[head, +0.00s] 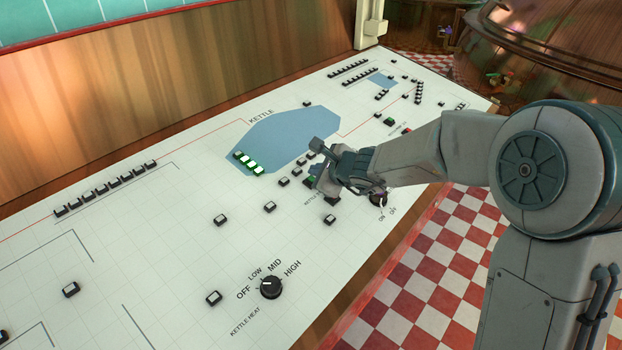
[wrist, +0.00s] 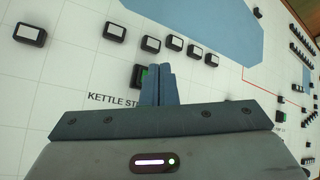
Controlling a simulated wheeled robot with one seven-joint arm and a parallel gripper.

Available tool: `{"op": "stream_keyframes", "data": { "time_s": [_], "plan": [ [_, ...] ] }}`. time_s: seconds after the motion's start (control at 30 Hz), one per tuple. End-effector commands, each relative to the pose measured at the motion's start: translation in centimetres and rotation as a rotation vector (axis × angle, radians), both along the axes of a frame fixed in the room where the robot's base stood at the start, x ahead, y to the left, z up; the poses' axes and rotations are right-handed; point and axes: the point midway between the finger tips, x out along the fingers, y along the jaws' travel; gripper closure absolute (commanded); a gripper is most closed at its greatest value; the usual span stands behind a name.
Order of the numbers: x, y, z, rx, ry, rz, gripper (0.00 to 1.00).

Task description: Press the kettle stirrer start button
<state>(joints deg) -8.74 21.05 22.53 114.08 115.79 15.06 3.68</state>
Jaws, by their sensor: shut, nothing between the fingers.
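The kettle stirrer start button, a green button in a black housing, shows in the wrist view (wrist: 140,76) just left of my fingertips and partly hidden by them. In the head view the green button (head: 309,181) peeks out left of my gripper. The label beside it reads "KETTLE ST…" in the wrist view, the rest covered by my gripper. My gripper (wrist: 158,72) is shut and empty, with its fingertips over the panel beside the green button. In the head view my gripper (head: 321,181) hides part of this button group. I cannot tell whether the fingertips touch the button.
The white sloping panel (head: 150,250) carries several white-topped buttons around the spot. Lit green indicators (head: 248,162) sit on the blue kettle shape (head: 290,130).

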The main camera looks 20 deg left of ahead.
Motion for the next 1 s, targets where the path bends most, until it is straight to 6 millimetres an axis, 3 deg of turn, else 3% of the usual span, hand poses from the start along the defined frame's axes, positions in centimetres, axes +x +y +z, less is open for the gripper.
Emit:
{"op": "stream_keyframes", "data": {
  "time_s": [1.0],
  "plan": [
    [0.04,0.14,-0.91,0.0,-0.001,-0.001,1.0]
  ]
}}
